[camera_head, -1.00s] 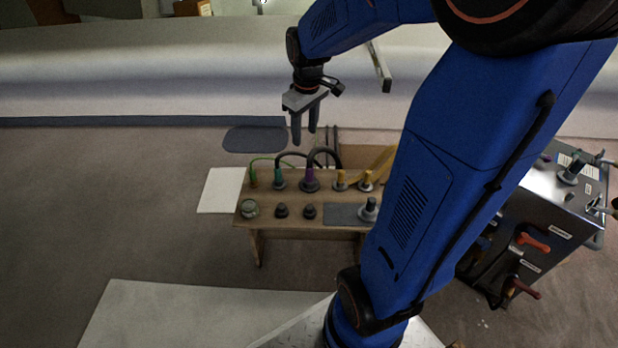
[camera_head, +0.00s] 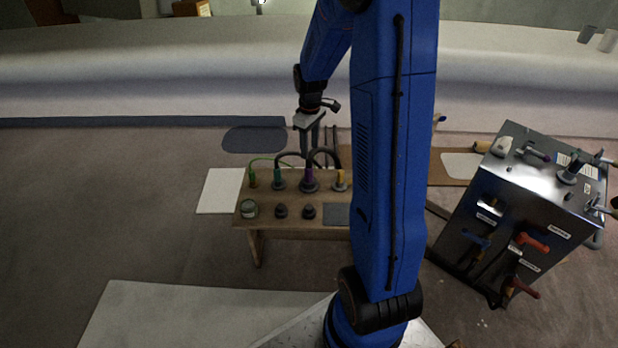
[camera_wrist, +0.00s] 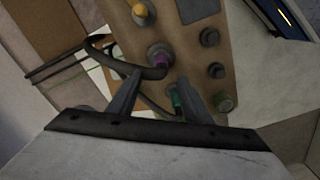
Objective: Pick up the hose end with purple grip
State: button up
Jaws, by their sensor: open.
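The hose end with purple grip (camera_head: 309,174) stands upright in a dark round base in the back row on the wooden bench (camera_head: 263,188). A black hose curves from its top. In the wrist view the purple grip (camera_wrist: 161,58) shows just beyond the fingers, with its hose passing near the left finger. My gripper (camera_head: 310,155) is open, pointing down above and close to the purple grip. In the wrist view my gripper (camera_wrist: 158,90) has nothing between its fingers. I cannot tell whether a finger touches the hose.
A teal-grip hose end (camera_head: 279,179) and a green one (camera_head: 252,178) stand left of it; a yellow one (camera_head: 340,179) stands right. A jar (camera_head: 249,209) and two dark caps (camera_head: 281,211) sit in front. A metal cabinet (camera_head: 520,215) with handles stands right.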

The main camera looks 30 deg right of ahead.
aim_at(309, 171)
notch_tip(309, 171, down, 12)
jog(key=shift+a+f, duration=0.1)
dwell(0.5)
grip_shut()
